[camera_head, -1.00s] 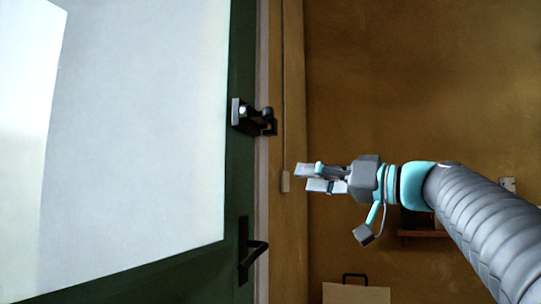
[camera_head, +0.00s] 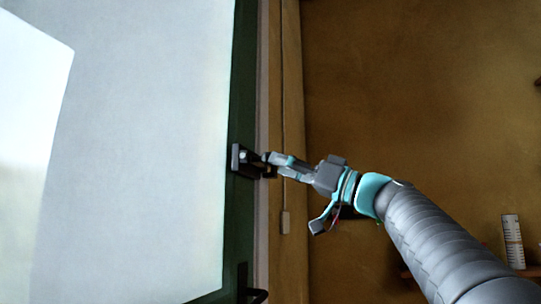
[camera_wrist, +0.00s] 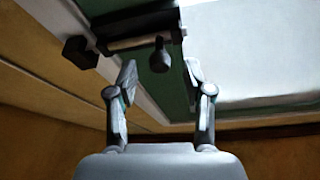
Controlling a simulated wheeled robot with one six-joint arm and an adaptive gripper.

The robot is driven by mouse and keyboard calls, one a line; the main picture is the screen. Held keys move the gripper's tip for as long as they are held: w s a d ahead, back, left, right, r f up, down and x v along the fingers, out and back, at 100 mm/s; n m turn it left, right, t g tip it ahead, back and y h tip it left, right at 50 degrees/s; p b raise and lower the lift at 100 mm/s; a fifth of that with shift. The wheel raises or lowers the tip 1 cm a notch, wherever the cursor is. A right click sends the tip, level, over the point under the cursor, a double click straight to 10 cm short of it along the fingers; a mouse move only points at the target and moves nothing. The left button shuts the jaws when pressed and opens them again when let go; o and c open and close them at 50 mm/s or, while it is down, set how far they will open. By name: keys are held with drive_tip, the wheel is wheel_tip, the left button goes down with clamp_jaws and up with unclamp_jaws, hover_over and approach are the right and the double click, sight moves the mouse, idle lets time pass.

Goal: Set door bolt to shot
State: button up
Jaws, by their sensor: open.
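The door bolt (camera_head: 245,161) is a dark fitting on the green door edge, beside the frame. In the wrist view the bolt's bar (camera_wrist: 132,43) lies across its plate, with a round-ended knob (camera_wrist: 159,56) hanging from it. A dark keeper block (camera_wrist: 80,52) sits on the frame to the left. My gripper (camera_head: 271,165) is at the bolt in the head view, its fingertips overlapping the knob side. In the wrist view my gripper (camera_wrist: 160,72) is open, with the knob between its fingertips and no clear contact. Whether the bar enters the keeper is unclear.
The green door (camera_head: 243,95) has a large pale panel (camera_head: 150,120). A dark lever handle (camera_head: 252,294) is at the lower edge of the head view. A ruler-like object (camera_head: 512,241) stands on a shelf at right. The brown wall (camera_head: 420,100) is bare near the arm.

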sight(265, 162)
drive_tip(key=shift+p+x, duration=0.5)
drive_tip(key=shift+x, duration=1.4)
drive_tip(key=shift+c, duration=0.2)
clamp_jaws()
